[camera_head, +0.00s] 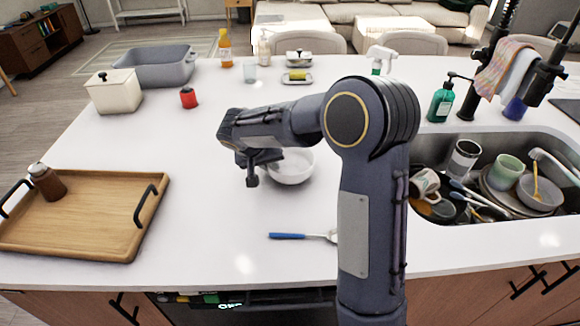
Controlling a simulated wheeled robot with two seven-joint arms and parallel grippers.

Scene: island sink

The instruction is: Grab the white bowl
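My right gripper (252,170) is at the bowl's left edge, pointing down. One dark fingertip shows just left of the rim. The arm and gripper hide the bowl's far and upper left part, so I cannot tell whether the fingers touch or close on the rim. My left gripper is not in view.
A fork with a blue handle (288,236) lies in front of the bowl. A wooden tray (105,215) with a brown shaker (47,182) is at the left. A sink full of dishes (440,222) is at the right. The counter left of the bowl is clear.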

